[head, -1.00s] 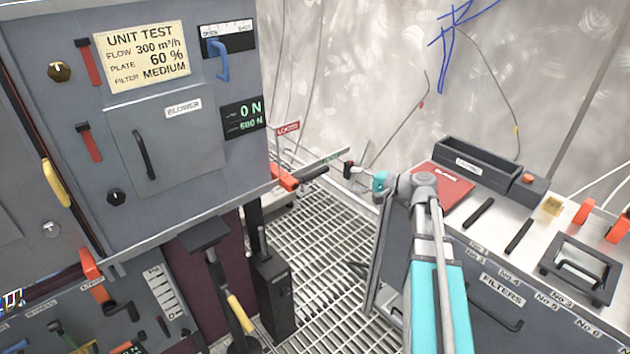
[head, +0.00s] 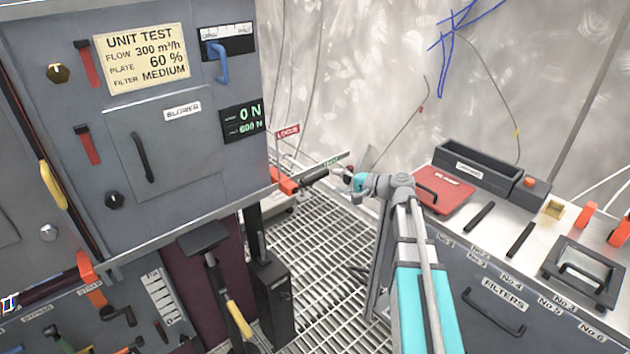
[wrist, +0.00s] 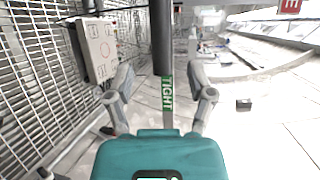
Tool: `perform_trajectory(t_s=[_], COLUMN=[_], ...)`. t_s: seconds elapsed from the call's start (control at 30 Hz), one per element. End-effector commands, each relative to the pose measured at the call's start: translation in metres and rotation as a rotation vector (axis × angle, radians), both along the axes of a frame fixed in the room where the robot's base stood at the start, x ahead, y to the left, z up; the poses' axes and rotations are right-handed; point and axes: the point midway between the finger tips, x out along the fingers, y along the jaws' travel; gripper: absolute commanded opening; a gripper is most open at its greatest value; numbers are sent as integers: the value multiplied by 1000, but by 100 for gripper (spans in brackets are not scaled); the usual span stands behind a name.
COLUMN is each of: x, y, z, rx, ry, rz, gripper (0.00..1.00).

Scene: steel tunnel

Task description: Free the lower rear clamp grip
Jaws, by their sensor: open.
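The clamp grip is a black handle (head: 314,175) with an orange base (head: 284,181) at the machine's lower right corner in the head view. In the wrist view the black grip (wrist: 162,38) runs down from the top, in line with the gap between my fingers. My gripper (head: 344,173) is at the free end of the handle in the head view. In the wrist view my gripper (wrist: 162,72) is open, one finger on each side of the grip's near end; contact cannot be told. A green TIGHT label (wrist: 167,94) shows just below the grip's end.
A red LOOSE sign (head: 287,131) stands behind the clamp. The grey machine cabinet (head: 185,235) is to the left. A bench (head: 520,265) with a red case (head: 445,190) and a black tray (head: 475,165) is to the right. Grated floor (head: 320,260) lies between.

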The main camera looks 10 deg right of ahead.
Motion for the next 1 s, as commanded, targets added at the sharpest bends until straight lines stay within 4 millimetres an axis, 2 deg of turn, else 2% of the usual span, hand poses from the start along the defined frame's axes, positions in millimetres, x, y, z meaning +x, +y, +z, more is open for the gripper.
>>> perform_trajectory(t_s=[0.3,0.5,0.7,1.0], x=[29,42,47,47], y=[37,55,62,63], z=[-10,-13,-15,-14], rx=[0,0,1,0], ry=[0,0,1,0], rz=[2,2,1,0], gripper=[69,69,69,69])
